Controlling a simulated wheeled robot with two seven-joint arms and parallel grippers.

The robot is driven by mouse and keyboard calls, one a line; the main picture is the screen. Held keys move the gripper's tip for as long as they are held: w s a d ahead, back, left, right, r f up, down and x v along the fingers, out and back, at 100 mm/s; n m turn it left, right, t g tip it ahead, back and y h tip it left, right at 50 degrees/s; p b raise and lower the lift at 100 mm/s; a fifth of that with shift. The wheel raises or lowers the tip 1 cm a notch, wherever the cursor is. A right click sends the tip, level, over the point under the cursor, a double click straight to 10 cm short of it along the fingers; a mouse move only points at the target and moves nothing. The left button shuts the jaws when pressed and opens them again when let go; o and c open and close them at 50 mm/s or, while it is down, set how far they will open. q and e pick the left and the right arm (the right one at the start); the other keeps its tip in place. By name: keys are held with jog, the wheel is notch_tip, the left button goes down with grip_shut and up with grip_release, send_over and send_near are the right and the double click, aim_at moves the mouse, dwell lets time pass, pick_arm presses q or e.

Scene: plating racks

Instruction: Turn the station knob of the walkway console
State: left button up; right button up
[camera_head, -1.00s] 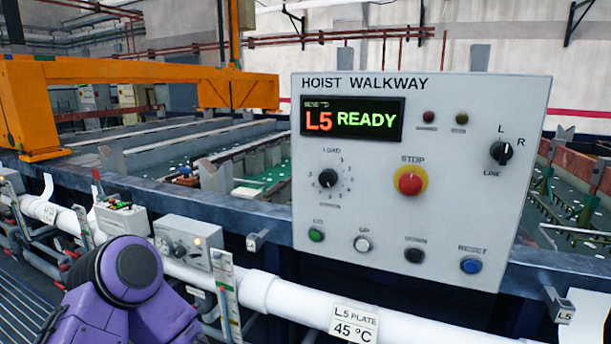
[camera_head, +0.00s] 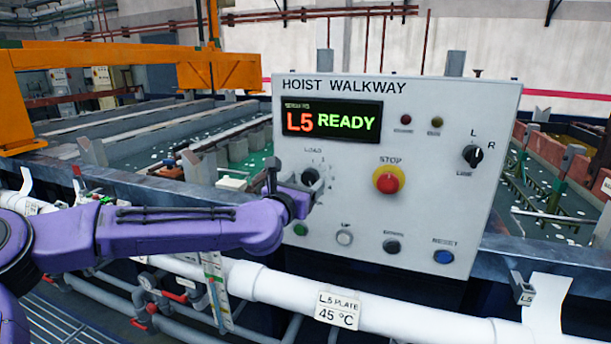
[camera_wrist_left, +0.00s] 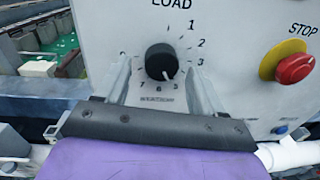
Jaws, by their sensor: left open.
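The walkway console (camera_head: 440,130) is a light grey panel marked HOIST WALKWAY. Its display (camera_head: 331,121) reads L5 READY. The round black station knob (camera_head: 311,177), under the word LOAD, has a ring of numbers around it. In the left wrist view the knob (camera_wrist_left: 161,62) shows a white mark at its lower right, towards the lower numbers. My left gripper (camera_head: 296,182) is at the panel, open, one finger on each side of the knob. In the wrist view gaps show between the knob and both fingers. My right gripper is not in view.
The red STOP button (camera_head: 389,180) sits right of the knob. Green (camera_head: 300,230), white (camera_head: 344,238), black and blue buttons line the bottom. A selector (camera_head: 473,155) is at the upper right. A white pipe (camera_head: 400,311) runs below the console.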

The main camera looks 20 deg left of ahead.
pick_arm(q)
jog(key=shift+w+d, duration=0.1)
jog(key=shift+w, duration=0.6)
jog(key=c, duration=1.1)
jog(key=shift+o, duration=0.2)
jog(key=shift+m, duration=0.3)
